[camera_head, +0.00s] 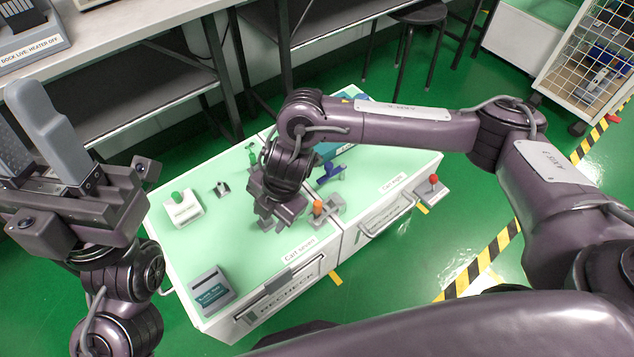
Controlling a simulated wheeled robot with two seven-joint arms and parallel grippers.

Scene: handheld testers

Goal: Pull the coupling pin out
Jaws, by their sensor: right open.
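An orange-knobbed pin (318,207) stands in a grey bracket (330,212) at the seam between two pale green cart tops; it looks like the coupling pin. My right gripper (272,222) points down over the left cart, just left of the pin and apart from it. It is open, and no object shows between its fingers. Its arm comes in from the right and covers part of the seam behind. My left gripper (32,130) is raised at the left edge, well away from the pin, with its fingers pointing up; its finger gap is unclear.
The left cart (250,265) carries a green-knobbed box (182,206), a small dark switch (221,188) and a grey handheld device (211,291). Blue and green items stand behind my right gripper.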

